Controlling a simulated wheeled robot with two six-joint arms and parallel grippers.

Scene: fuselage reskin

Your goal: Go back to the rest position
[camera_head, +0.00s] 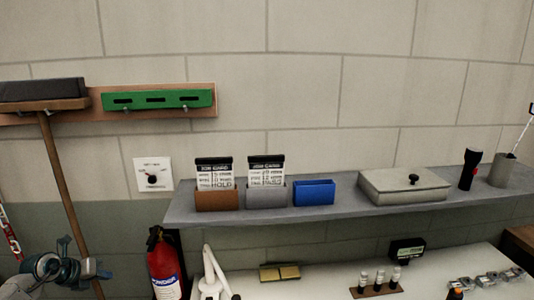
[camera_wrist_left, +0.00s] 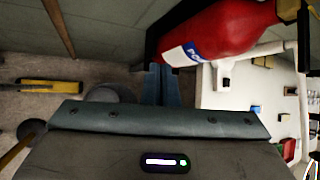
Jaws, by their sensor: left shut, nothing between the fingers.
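My left gripper (camera_head: 58,268) is at the lower left of the head view, in front of the wall and left of the red fire extinguisher (camera_head: 163,265). In the left wrist view its fingers (camera_wrist_left: 161,84) are together, with nothing between them. The extinguisher (camera_wrist_left: 222,32) lies just beyond the fingertips in that view; I cannot tell whether they touch. My right gripper is in neither view.
A wooden pole (camera_head: 65,190) stands near my left gripper. A grey shelf (camera_head: 330,208) holds card boxes, a blue box (camera_head: 314,192), a lidded box (camera_head: 403,187) and a flashlight (camera_head: 470,169). Below is a white worktop (camera_head: 330,285) with small items and a white upright object (camera_head: 213,272).

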